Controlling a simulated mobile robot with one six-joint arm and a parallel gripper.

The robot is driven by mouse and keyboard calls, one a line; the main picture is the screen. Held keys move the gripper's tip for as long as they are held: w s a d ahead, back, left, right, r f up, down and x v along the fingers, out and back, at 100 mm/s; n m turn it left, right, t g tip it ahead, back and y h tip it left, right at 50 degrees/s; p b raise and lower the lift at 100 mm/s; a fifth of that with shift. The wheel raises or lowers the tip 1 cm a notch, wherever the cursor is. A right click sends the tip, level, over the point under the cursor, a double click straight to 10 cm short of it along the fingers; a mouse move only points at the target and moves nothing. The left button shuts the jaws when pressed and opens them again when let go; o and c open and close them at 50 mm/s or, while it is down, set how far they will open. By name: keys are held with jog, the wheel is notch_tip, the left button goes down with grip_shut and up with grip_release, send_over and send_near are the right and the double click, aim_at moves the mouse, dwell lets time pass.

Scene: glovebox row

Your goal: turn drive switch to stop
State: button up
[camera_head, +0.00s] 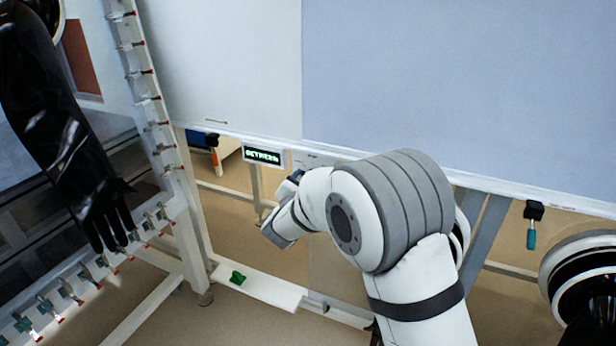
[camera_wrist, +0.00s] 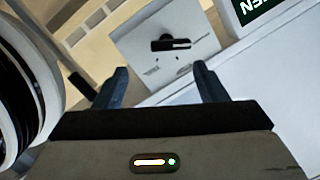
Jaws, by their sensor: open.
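The switch is a black bar-shaped knob (camera_wrist: 170,43) on a light grey plate (camera_wrist: 140,35) in the wrist view. The knob lies nearly level across the picture, with small marks on the plate that are too small to read. My gripper (camera_wrist: 160,85) is open and empty, its two dark blue fingers apart, below the knob in the picture and not touching it. In the head view my gripper (camera_head: 296,176) is near a small plate beside the lit display, mostly hidden by my own wrist. The knob cannot be made out there.
A display with green letters (camera_head: 265,156) hangs left of my gripper; it also shows in the wrist view (camera_wrist: 255,8). A black glove (camera_head: 60,130) and a clamp-lined frame (camera_head: 150,100) stand at left. A green knob (camera_head: 237,278) sits on a low white rail. A teal-handled tool (camera_head: 531,232) hangs at right.

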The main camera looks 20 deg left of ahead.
jog(key=s+a+f+m+t+h, duration=0.1)
jog(key=s+a+f+m+h, duration=0.1)
jog(key=a, duration=0.1)
jog(key=w, duration=0.7)
jog(key=shift+w+d+b, duration=0.2)
jog(key=shift+b, duration=0.15)
jog(key=shift+d, duration=0.1)
jog(key=c, duration=1)
